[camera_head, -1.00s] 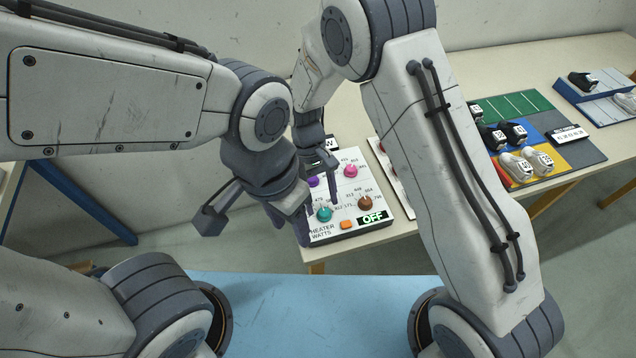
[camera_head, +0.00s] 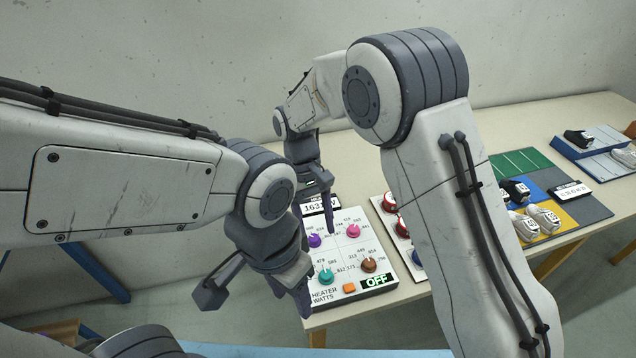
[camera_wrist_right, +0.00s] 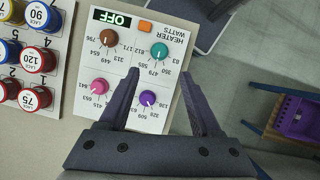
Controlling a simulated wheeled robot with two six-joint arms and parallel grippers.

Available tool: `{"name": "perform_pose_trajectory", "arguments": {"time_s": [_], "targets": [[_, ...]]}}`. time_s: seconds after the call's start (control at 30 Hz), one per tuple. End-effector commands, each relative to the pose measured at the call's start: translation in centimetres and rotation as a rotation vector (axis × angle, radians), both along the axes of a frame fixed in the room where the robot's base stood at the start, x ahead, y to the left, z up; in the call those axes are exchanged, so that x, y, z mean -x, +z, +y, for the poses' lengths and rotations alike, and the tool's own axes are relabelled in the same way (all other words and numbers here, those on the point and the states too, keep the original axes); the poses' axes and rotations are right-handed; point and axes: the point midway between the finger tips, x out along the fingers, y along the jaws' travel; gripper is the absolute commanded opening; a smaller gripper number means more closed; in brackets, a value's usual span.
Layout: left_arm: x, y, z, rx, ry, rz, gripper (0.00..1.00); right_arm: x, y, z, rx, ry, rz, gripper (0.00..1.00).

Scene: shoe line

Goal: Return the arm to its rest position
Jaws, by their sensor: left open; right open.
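My right arm reaches over the table and its gripper (camera_head: 320,212) hangs above the white heater panel (camera_head: 345,254). In the right wrist view this gripper (camera_wrist_right: 160,76) is open, with nothing between its fingers and the panel (camera_wrist_right: 134,61) beyond them. The panel carries a pink knob (camera_head: 353,230), a purple knob (camera_head: 315,240), a teal knob (camera_head: 326,277), a brown knob (camera_head: 368,264), an orange button (camera_head: 349,288) and a display (camera_head: 377,281) reading OFF. My left gripper (camera_head: 256,296) is open and empty, at the panel's left in the picture.
Farther right are a coloured mat (camera_head: 587,205) with shoes and a blue-edged rack (camera_head: 590,150). In the right wrist view, a purple crate (camera_wrist_right: 300,117) stands beyond the table.

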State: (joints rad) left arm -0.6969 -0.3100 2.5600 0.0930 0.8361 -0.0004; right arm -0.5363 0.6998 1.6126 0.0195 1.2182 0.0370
Motion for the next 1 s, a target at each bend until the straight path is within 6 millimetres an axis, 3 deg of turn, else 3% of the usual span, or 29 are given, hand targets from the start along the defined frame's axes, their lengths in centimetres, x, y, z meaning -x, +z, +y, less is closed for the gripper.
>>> {"name": "perform_pose_trajectory", "arguments": {"time_s": [0.17,0.33,0.5,0.63,0.8,1.0], "targets": [[0.0,0.0,0.0,0.0,0.0,0.0,0.5,0.2,0.2,0.0,-0.003,0.002,-0.003,0.65],[0.0,0.0,0.0,0.0,0.0,0.0,0.5,2.3,3.1,-0.1,-0.04,0.021,-0.05,0.65],[0.0,0.0,0.0,0.0,0.0,0.0,0.5,7.3,7.2,-1.2,-0.117,0.057,-0.14,0.65],[0.0,0.0,0.0,0.0,0.0,0.0,0.5,11.5,9.2,-2.7,-0.177,0.084,-0.209,0.65],[0.0,0.0,0.0,0.0,0.0,0.0,0.5,16.3,9.9,-4.9,-0.248,0.112,-0.285,0.65],[0.0,0.0,0.0,0.0,0.0,0.0,0.5,19.1,9.6,-6.4,-0.292,0.13,-0.331,0.65]]}}
